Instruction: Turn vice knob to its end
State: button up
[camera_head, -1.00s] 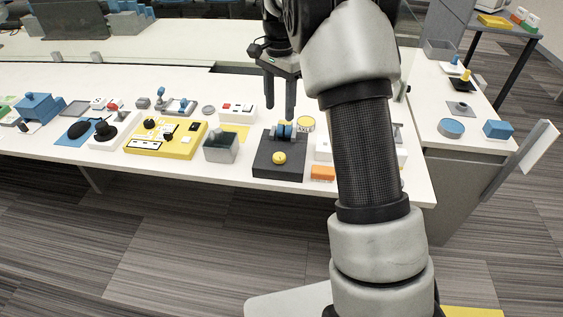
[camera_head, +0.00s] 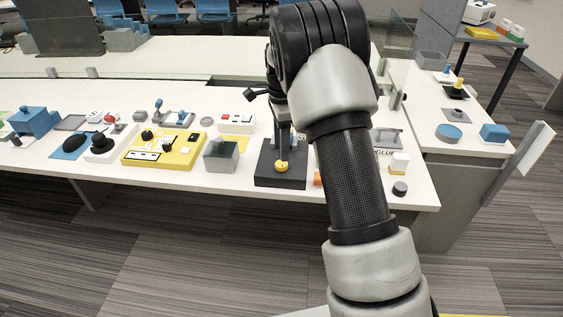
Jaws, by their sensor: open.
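The vice is a dark grey block (camera_head: 268,180) on the white table, with a round yellow knob (camera_head: 281,168) on its front part. My gripper (camera_head: 284,157) points down just above and behind the knob, its fingertips close to the knob's top edge. I cannot tell whether the fingers touch it. The jaws are open with nothing seen between them. The blue part of the vice behind the knob is mostly hidden by my gripper.
A grey open box (camera_head: 221,156) stands just left of the vice, and a yellow panel with black knobs (camera_head: 163,148) is further left. An orange block (camera_head: 317,179) is partly hidden by my arm on the right.

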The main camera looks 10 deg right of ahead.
aim_at(281, 163)
notch_tip(281, 163, down, 6)
jog(key=shift+b, duration=0.45)
jog(key=c, duration=1)
jog(key=shift+c, duration=0.2)
